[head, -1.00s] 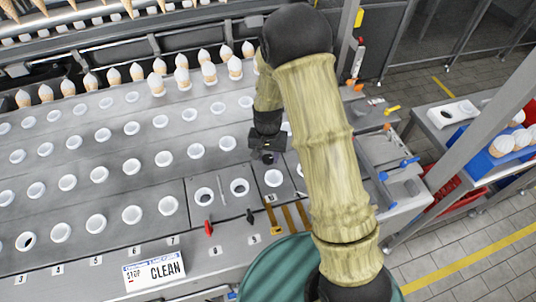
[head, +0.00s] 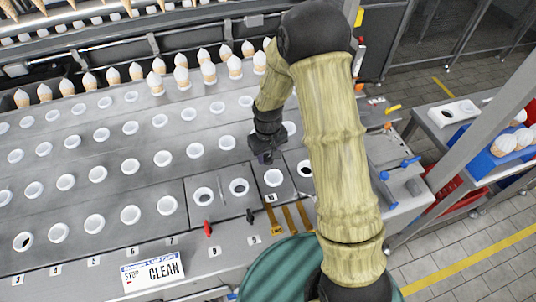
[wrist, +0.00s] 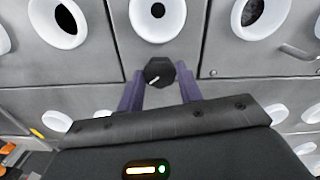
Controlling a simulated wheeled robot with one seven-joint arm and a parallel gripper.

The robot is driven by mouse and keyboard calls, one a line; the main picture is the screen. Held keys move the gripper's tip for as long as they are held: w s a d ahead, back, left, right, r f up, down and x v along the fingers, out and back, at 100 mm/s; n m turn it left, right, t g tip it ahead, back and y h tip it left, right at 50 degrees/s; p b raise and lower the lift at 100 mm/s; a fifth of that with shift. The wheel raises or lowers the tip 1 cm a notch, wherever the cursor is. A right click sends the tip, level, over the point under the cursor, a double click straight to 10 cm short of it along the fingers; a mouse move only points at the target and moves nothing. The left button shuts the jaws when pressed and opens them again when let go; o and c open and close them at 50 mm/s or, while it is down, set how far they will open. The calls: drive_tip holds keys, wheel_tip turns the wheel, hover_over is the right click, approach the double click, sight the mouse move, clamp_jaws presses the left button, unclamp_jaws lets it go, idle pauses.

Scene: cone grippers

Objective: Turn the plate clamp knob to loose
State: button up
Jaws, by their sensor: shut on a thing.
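The plate clamp knob (wrist: 159,72) is a small black faceted knob with a short white mark pointing to the lower left, seen in the wrist view. It sits on the grey plate below a white-rimmed hole. My gripper (wrist: 160,80) has its two purple fingers on either side of the knob and is shut on it. In the head view my gripper (head: 265,157) is down at the grey plate table (head: 100,205), above the numbered front rows. The knob is hidden there behind the gripper.
White-rimmed cone holes (head: 239,187) surround the gripper. A red lever (head: 208,229) and a black lever (head: 250,216) stand nearer the front edge. Filled cones (head: 182,78) stand in the back row. A CLEAN sign (head: 153,271) lies at the front left.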

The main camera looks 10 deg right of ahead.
sight(269, 158)
drive_tip(key=n, duration=0.5)
drive_tip(key=shift+n, duration=0.3)
drive_tip(key=n+p, duration=0.1)
drive_tip(key=n, duration=0.3)
drive_tip(key=shift+n+p, duration=0.3)
drive_tip(key=shift+n, duration=0.1)
drive_tip(key=o, duration=1)
drive_tip(key=shift+r, duration=0.1)
wheel_tip(269, 158, up, 17)
drive_tip(key=b, duration=0.1)
drive_tip(key=shift+r, duration=0.15)
drive_tip(key=shift+d, duration=0.1)
